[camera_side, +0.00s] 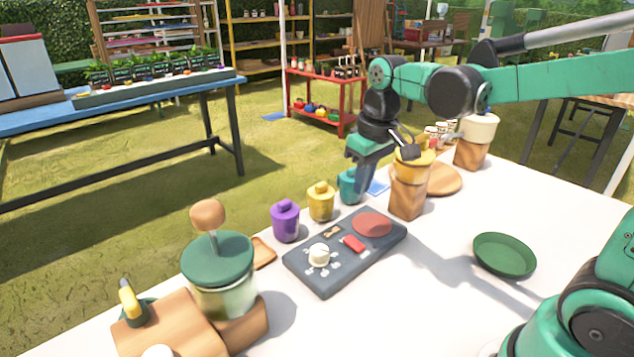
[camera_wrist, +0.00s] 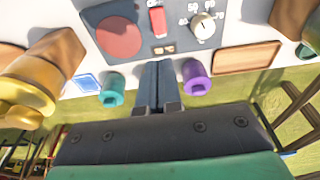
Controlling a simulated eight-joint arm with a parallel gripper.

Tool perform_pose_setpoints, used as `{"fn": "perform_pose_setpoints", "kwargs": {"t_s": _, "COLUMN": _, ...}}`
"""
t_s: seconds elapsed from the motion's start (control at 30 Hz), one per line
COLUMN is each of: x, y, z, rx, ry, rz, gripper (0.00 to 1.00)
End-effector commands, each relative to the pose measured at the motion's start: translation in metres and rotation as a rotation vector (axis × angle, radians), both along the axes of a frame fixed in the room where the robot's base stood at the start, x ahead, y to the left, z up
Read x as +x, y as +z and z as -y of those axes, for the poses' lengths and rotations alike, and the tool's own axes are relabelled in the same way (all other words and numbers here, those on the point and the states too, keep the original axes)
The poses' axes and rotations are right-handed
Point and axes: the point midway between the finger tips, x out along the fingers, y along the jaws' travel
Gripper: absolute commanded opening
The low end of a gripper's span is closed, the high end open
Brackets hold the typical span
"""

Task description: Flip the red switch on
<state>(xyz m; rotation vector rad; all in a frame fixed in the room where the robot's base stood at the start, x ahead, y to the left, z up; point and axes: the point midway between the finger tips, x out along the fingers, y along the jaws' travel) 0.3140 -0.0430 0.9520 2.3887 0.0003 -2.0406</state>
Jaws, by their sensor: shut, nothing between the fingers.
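The red switch (camera_side: 354,244) sits on a dark grey panel (camera_side: 322,284), between a white knob (camera_side: 319,256) and a round red plate (camera_side: 372,223). In the wrist view the red switch (camera_wrist: 158,20) shows near the top, ahead of my fingertips. My gripper (camera_side: 360,190) is above the table behind the panel, close to the teal jar (camera_side: 349,186). In the wrist view my gripper (camera_wrist: 157,66) has its fingers together with nothing between them. The fingers are apart from the switch. Whether the switch is on or off I cannot tell.
A purple jar (camera_side: 285,220) and yellow jar (camera_side: 320,201) stand behind the panel. A yellow-topped wooden grinder (camera_side: 407,190) stands right of my gripper. A green-lidded glass jar (camera_side: 220,275) is at front left, a green bowl (camera_side: 504,255) at right. The table between panel and bowl is clear.

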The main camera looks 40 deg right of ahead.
Motion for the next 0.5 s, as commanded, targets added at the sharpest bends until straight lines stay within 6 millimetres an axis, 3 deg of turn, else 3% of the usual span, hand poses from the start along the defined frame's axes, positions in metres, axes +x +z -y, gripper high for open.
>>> {"fn": "perform_pose_setpoints", "kwargs": {"t_s": 0.5, "x": 0.014, "y": -0.088, "z": 0.0, "rx": 0.0, "ry": 0.0, "rz": 0.0, "gripper": 0.0}}
